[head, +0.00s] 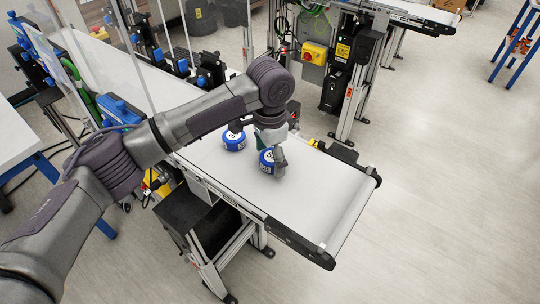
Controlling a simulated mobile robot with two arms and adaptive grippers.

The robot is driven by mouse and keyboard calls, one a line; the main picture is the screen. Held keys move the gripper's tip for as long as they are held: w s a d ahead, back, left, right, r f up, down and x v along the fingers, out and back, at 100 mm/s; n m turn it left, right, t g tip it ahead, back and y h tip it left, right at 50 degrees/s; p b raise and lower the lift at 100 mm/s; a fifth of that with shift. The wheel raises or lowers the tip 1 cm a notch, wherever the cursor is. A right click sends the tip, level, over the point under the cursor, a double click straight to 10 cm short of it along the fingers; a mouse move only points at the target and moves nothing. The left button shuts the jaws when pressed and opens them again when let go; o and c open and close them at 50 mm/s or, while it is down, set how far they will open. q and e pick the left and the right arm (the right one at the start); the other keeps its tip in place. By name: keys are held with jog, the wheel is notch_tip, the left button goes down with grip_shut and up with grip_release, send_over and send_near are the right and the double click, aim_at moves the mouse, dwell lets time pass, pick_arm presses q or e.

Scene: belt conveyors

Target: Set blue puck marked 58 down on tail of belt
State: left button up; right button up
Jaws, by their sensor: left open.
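Two blue pucks with white labels are on the light grey belt (315,205). One puck (265,167) is nearer the belt's lower-right end, and the other puck (234,143) is just up-left of it. The label digits are too small to read surely, so I cannot tell which is marked 58. My left gripper (261,148) is low over the belt, pointing down and open. One finger is beside the right edge of the nearer puck and partly covers it. The other finger is near the top of the farther puck. Whether either finger touches is unclear. My right gripper is out of view.
The belt's end roller (352,212) is at the lower right, and the belt surface before it is clear. Clear panels stand along the conveyor at the upper left. A yellow box with a red button (314,53) is behind. Open floor lies to the right.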

aim_at(270, 156)
pick_arm(q)
notch_tip(270, 156, up, 12)
jog(key=b, duration=0.2)
jog(key=shift+r, duration=0.15)
